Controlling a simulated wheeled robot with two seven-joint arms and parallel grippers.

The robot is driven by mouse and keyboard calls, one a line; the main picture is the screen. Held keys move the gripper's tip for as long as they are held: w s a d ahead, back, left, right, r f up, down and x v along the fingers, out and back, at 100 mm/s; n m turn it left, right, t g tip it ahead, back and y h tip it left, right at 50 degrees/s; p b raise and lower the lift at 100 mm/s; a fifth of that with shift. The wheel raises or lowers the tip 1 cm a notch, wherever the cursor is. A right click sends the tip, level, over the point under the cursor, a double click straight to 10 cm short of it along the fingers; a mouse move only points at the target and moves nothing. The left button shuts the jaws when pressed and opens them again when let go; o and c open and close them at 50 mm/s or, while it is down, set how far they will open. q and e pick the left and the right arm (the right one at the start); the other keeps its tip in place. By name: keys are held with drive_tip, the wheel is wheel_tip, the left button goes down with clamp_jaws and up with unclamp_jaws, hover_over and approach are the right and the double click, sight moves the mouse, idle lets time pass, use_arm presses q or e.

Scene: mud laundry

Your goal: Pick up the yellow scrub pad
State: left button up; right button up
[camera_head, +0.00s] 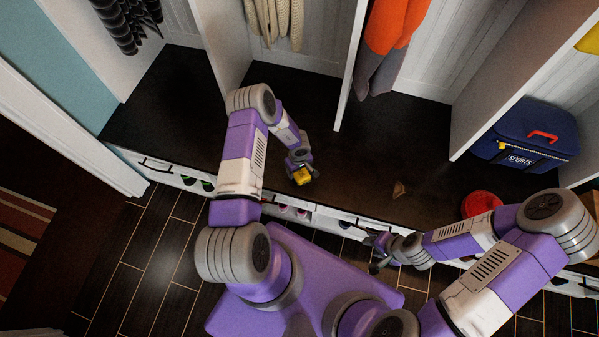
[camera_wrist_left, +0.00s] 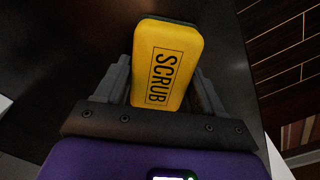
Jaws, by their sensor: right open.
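The yellow scrub pad (camera_head: 302,176) is at the tip of my left gripper (camera_head: 300,172), over the dark bench top in the head view. In the left wrist view the pad (camera_wrist_left: 167,62), marked SCRUB, lies between the two fingers of my left gripper (camera_wrist_left: 165,85), which are closed against its sides. Its dark backing shows at the far edge. I cannot tell whether the pad touches the bench. My right gripper (camera_head: 376,254) is open and empty near the bench's front edge, well to the right of the pad.
The dark bench (camera_head: 350,160) runs below white cubby dividers (camera_head: 352,65). A small brown piece (camera_head: 399,189), a red round object (camera_head: 481,203) and a blue SPORTS bag (camera_head: 525,137) are on its right. Clothes hang above. Shoes sit in the shelf below.

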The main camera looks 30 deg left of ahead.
use_arm(q)
drive_tip(key=shift+c, duration=1.4)
wheel_tip(320, 180, up, 10)
drive_tip(key=p, duration=0.3)
